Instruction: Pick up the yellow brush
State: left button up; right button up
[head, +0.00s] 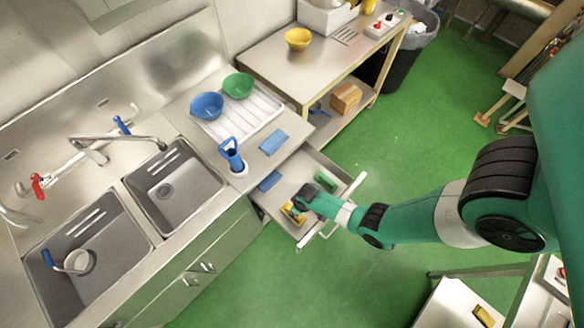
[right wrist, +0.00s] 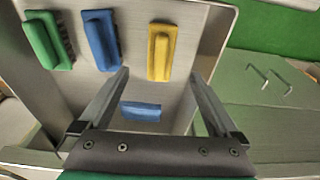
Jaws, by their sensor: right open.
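The yellow brush (right wrist: 161,52) lies in an open drawer (head: 283,205). In the head view the yellow brush (head: 290,214) is partly hidden by my right gripper (head: 302,199). In the right wrist view my right gripper (right wrist: 158,74) is open and empty. The yellow brush shows just beyond its fingertips, in the gap between them and nearer the right finger. I cannot tell the exact height above it. A blue brush (right wrist: 101,40) and a green brush (right wrist: 48,40) lie to its left. My left gripper is not in view.
A blue block-like item (right wrist: 141,111) shows between my fingers. Left of the drawer are a counter with a dish rack (head: 238,118), bowls and a blue-handled tool (head: 232,155), then two sinks (head: 175,185). The drawer's raised walls surround the brushes. Green floor (head: 400,135) is open to the right.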

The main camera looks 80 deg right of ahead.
pick_arm(q)
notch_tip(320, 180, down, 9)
jog(key=b, duration=0.7)
jog(key=shift+b, duration=0.35)
pick_arm(e)
jog(key=shift+w+d+f, duration=0.15)
jog(key=shift+w+f, duration=0.2)
jog(key=shift+f, duration=1.15)
jog(key=shift+w+d+f, duration=0.15)
jog(key=shift+w+f, duration=0.2)
jog(key=shift+f, duration=1.1)
jog(key=shift+w+d+f, duration=0.15)
jog(key=shift+w+f, duration=0.2)
jog(key=shift+f, duration=1.15)
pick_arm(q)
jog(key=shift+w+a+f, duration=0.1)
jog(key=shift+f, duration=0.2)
pick_arm(e)
jog(key=shift+f, duration=0.25)
jog(key=c, duration=1.5)
notch_tip(320, 180, up, 11)
jog(key=p, duration=1)
jog(key=shift+f, duration=0.1)
jog(key=shift+c, duration=0.2)
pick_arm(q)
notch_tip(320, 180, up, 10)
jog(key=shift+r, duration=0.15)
pick_arm(e)
jog(key=shift+f, duration=0.1)
